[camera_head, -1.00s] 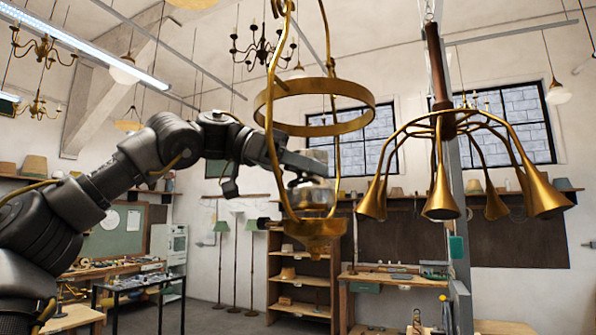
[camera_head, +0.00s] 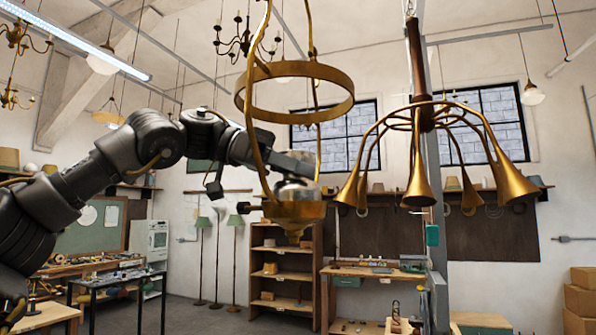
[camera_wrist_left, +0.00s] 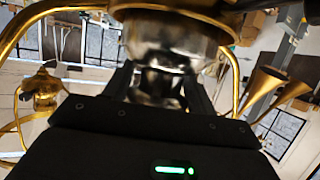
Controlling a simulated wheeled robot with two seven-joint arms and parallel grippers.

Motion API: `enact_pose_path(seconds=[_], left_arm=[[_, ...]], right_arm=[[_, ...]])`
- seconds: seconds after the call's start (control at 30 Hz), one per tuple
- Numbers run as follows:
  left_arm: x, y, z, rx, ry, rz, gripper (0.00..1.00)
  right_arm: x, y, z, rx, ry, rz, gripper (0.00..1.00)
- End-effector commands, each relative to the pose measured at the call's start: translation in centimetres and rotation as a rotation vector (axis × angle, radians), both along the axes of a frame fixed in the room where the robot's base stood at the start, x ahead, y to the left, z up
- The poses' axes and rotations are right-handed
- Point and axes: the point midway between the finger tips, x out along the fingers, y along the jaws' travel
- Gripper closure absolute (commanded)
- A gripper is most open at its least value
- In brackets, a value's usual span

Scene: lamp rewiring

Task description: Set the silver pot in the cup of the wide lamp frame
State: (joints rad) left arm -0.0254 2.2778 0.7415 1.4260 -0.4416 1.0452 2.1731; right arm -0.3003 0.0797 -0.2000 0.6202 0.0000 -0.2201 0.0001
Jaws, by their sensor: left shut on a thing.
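The wide lamp frame (camera_head: 349,88) is brass, with a ring on top, curved side rods and a cup (camera_head: 296,211) at its bottom. The silver pot (camera_head: 298,192) is at the cup, inside the frame below the ring; its lower part is hidden by the cup's rim. I cannot tell if it rests on the cup's floor. My left gripper (camera_head: 292,172) reaches in between the rods from the left and is shut on the pot. In the left wrist view the pot (camera_wrist_left: 160,60) is between the fingers, close to the brass cup. My right gripper is not in view.
A brass chandelier with horn-shaped arms (camera_head: 420,190) hangs to the right of the frame, near a grey post. Shelves (camera_head: 285,262) and workbenches (camera_head: 365,272) stand behind and below. The space between frame and chandelier is narrow.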

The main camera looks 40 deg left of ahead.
Motion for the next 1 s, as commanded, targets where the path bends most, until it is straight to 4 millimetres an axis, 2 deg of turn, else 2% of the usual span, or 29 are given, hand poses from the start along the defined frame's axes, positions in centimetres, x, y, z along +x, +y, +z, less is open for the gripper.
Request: enact_pose_path(seconds=[0.67, 0.7, 0.87, 1.0], left_arm=[[-0.02, 0.00, -0.35, 0.000, -0.001, 0.000, 0.80], [-0.02, 0.00, -0.35, 0.000, -0.001, 0.000, 0.41], [-0.02, 0.00, -0.37, 0.000, -0.001, 0.000, 0.20], [0.00, 0.00, -0.38, 0.000, 0.000, 0.000, 0.18]], right_arm=[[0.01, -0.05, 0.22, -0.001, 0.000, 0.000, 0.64], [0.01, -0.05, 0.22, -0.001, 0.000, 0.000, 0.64], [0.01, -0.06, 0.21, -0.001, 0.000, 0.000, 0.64], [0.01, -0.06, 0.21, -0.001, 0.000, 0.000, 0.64]])
